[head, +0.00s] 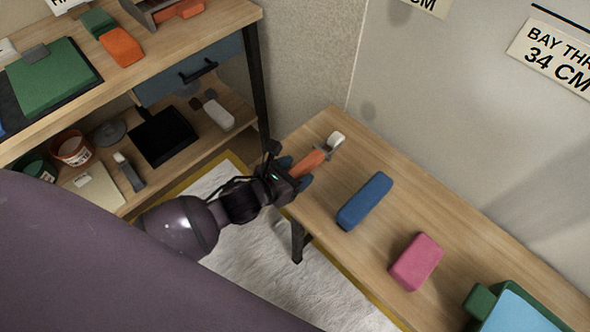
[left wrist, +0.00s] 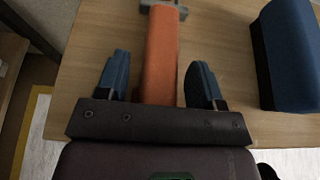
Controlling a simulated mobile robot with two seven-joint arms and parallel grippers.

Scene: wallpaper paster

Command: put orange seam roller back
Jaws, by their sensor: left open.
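The orange seam roller (head: 309,163) lies on the wooden bench (head: 330,200) near its far left end, with its grey frame and white roller end (head: 336,140) pointing away. My left gripper (head: 296,172) is at its orange handle. In the left wrist view, the orange handle (left wrist: 160,62) lies between the two blue fingertips of my left gripper (left wrist: 158,82), with a gap on each side. The left gripper is open. The near end of the handle is hidden by the gripper body. My right gripper is not in view.
On the bench, a blue block (head: 364,201), a pink block (head: 416,262) and a green and light blue item (head: 515,312) stand to the right. A desk (head: 190,40) with a drawer (head: 190,75) and lower shelf (head: 200,140) stands at the left.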

